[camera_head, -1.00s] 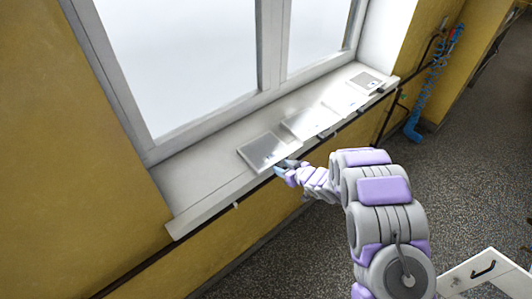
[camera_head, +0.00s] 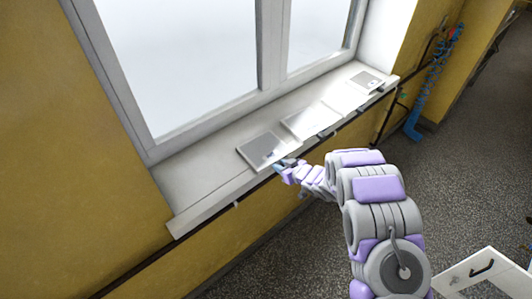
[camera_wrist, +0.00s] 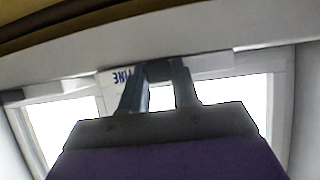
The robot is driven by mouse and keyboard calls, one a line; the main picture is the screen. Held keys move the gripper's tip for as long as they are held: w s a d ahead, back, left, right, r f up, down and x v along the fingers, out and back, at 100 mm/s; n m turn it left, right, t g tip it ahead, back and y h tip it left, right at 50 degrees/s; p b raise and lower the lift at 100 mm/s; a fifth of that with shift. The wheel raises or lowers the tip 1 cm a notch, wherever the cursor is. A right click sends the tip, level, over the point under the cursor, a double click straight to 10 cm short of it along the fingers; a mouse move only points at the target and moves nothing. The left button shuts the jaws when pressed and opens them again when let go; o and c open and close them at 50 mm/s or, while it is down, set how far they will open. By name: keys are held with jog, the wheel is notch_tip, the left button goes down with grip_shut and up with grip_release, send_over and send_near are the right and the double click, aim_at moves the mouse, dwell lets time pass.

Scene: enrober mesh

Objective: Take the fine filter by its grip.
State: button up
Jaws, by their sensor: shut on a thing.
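The fine filter (camera_head: 258,152) is a flat, pale square frame with a grey mesh, lying at the near left end of the row on the window sill. In the wrist view its pale edge (camera_wrist: 212,66) carries blue upside-down letters, partly hidden, that look like FINE. Its dark grip (camera_wrist: 159,72) sits between my two fingers. My gripper (camera_head: 281,164) is at the filter's front edge, over the edge of the sill. It is shut on the grip, as the wrist view shows (camera_wrist: 159,88). The filter still appears to lie flat on the sill.
Several similar flat panels, such as the neighbouring one (camera_head: 301,123) and the far one (camera_head: 366,82), lie along the white sill (camera_head: 195,185). The window stands behind. A dark pipe runs below the sill. A white cabinet (camera_head: 480,270) stands at lower right.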

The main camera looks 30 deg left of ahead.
jog(key=shift+s+d, duration=0.25)
jog(key=shift+d, duration=0.4)
grip_shut()
jog(key=s+d, duration=0.4)
jog(key=d, duration=0.5)
jog(key=s+d, duration=0.5)
jog(key=d, duration=0.4)
jog(key=shift+d+r, duration=0.25)
jog(key=shift+d, duration=0.05)
dwell(1.3)
dwell(0.4)
